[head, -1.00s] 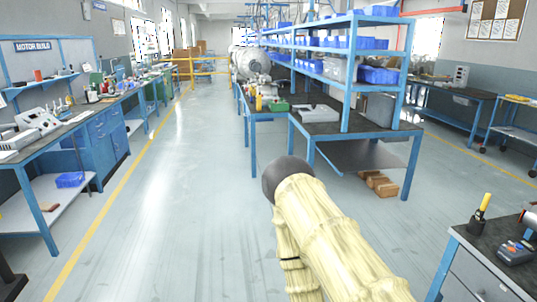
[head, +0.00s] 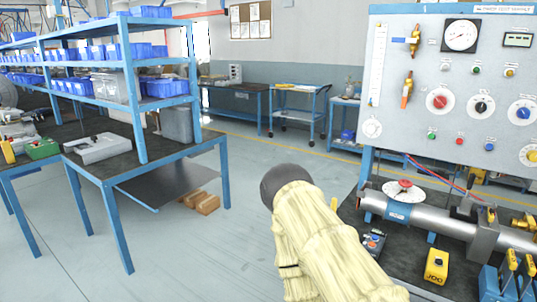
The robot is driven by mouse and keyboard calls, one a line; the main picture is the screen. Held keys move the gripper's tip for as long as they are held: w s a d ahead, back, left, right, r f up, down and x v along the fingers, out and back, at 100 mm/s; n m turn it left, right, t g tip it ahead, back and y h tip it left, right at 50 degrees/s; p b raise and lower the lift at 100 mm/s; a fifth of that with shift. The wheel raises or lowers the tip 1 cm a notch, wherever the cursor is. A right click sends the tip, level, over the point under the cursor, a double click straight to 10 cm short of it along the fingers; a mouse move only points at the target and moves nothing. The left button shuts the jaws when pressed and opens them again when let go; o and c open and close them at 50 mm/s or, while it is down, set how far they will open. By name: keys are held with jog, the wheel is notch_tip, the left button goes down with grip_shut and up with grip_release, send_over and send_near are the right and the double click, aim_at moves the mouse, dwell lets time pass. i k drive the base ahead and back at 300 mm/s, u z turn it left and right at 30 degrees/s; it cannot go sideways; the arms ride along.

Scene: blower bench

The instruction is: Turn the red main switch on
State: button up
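A grey control panel (head: 455,62) stands upright at the right of the head view. It carries a red knob on a white dial (head: 440,101), a black knob (head: 481,106), a blue knob (head: 521,113) and small push buttons. I cannot tell for sure which part is the red main switch; the red knob is one candidate. A red-centred white disc (head: 404,190) also sits on the metal pipe below. My cream-sleeved arm rises at the bottom middle, left of the bench and apart from the panel. My gripper itself does not show.
The bench below the panel holds a metal pipe (head: 430,217), a yellow box (head: 436,266) and a small button box (head: 374,242). A blue shelf table (head: 127,165) stands at the left. Floor between table and bench is clear, apart from my arm in front.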

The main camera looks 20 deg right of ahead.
aim_at(440, 102)
jog(key=z, duration=0.9)
jog(key=i, duration=0.8)
jog(key=z, duration=0.85)
